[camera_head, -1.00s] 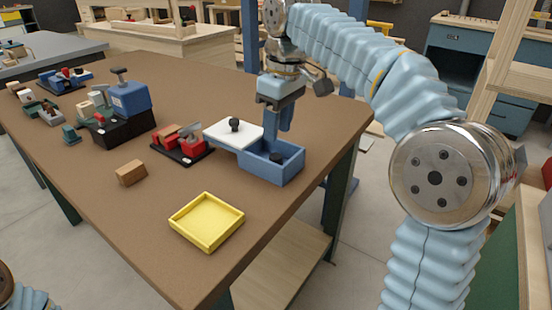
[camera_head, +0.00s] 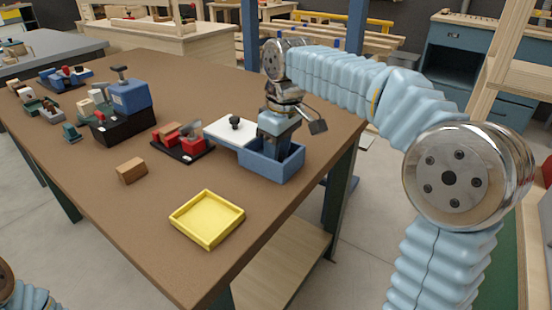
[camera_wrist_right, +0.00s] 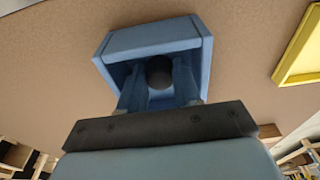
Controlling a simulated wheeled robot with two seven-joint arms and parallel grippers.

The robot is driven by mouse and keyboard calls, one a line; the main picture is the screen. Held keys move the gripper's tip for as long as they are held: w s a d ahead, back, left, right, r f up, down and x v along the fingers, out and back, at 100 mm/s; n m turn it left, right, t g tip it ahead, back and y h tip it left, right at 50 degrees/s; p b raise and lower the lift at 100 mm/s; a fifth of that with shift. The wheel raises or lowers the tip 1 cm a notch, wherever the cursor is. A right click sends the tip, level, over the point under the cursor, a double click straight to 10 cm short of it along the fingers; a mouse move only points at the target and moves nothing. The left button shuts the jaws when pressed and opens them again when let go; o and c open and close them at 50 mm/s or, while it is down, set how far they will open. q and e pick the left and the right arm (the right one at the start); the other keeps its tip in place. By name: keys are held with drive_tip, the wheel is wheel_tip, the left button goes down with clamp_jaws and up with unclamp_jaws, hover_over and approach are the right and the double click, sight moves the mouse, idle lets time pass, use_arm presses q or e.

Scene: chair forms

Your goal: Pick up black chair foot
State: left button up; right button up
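A black chair foot (camera_wrist_right: 159,72) lies inside the blue box (camera_head: 288,170), seen in the right wrist view as a dark round shape. The box also shows in that view (camera_wrist_right: 150,38). My right gripper (camera_wrist_right: 159,84) reaches down into the box with its fingers apart, one on each side of the foot; I cannot tell whether they touch it. In the head view my right gripper (camera_head: 275,142) hides the foot, and the box walls hide its fingertips. Another black knob-like piece (camera_head: 235,122) stands on the white board (camera_head: 222,135) beside the box. My left gripper is out of view.
A yellow tray (camera_head: 207,218) lies near the table's front edge, and it also shows in the right wrist view (camera_wrist_right: 305,50). A wooden block (camera_head: 130,171), a black tray with red parts (camera_head: 183,150) and a blue machine (camera_head: 128,98) stand to the left. The brown tabletop between them is clear.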

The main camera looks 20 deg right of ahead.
drive_tip(key=shift+c, duration=1.1)
drive_tip(key=shift+r, duration=0.15)
